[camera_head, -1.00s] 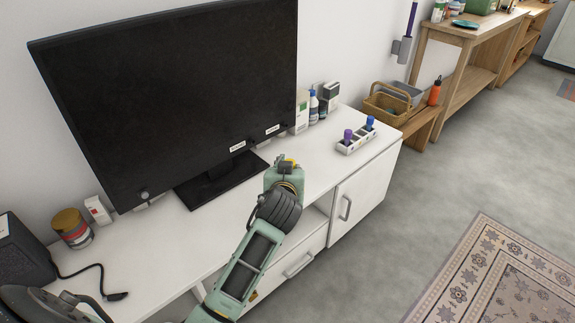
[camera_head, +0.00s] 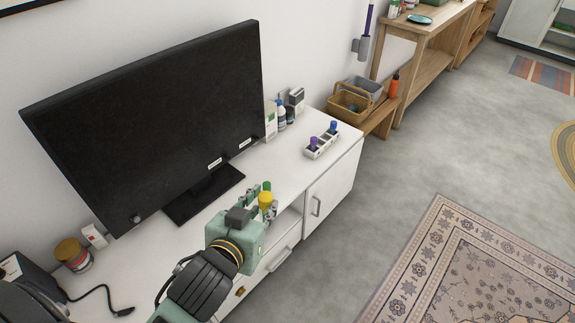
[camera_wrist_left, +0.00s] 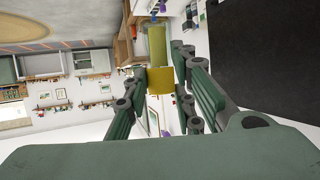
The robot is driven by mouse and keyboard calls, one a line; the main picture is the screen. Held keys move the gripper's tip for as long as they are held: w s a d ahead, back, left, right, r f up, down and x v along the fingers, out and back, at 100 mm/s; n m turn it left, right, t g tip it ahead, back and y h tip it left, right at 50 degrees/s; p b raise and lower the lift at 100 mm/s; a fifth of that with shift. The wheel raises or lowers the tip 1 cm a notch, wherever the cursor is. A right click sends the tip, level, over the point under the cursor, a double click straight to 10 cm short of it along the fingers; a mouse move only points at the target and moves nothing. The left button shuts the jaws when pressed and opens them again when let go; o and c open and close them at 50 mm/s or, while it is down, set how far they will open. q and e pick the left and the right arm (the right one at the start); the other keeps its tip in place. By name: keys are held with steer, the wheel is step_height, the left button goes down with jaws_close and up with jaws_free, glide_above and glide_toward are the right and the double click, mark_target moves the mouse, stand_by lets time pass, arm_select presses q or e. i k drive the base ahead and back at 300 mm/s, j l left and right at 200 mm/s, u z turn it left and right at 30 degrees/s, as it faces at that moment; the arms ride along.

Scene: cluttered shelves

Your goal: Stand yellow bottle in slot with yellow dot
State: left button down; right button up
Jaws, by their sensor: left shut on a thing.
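My left gripper (camera_head: 266,200) is shut on the yellow bottle (camera_head: 265,198), over the white cabinet top in the head view. The bottle's yellow cap shows there between the fingers; its lower part is hidden. In the left wrist view the bottle (camera_wrist_left: 158,81) sits between the two fingers, its yellow end toward the camera and its yellow-green body reaching away. The white slotted rack (camera_head: 316,154) stands farther right on the cabinet, apart from the gripper. It holds a purple-capped bottle (camera_head: 313,143) and a blue-capped bottle (camera_head: 333,127). No yellow dot can be made out. My right gripper is not in view.
A large black monitor (camera_head: 150,120) stands behind the gripper, its base (camera_head: 205,195) close by. Boxes and bottles (camera_head: 281,113) stand against the wall behind the rack. The cabinet top (camera_head: 285,165) between gripper and rack is clear. Baskets (camera_head: 348,103) sit on a wooden bench beyond.

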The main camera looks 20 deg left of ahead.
mark_target(323, 142)
steer(key=i+l+u, duration=0.1)
steer(key=i+l, duration=0.15)
steer(key=l, duration=0.15)
steer(key=i+l, duration=0.25)
steer(key=i+l+u, duration=0.15)
steer(key=l, duration=0.35)
steer(key=i+l+u, duration=0.1)
steer(key=i+l, duration=0.2)
steer(key=l, duration=0.15)
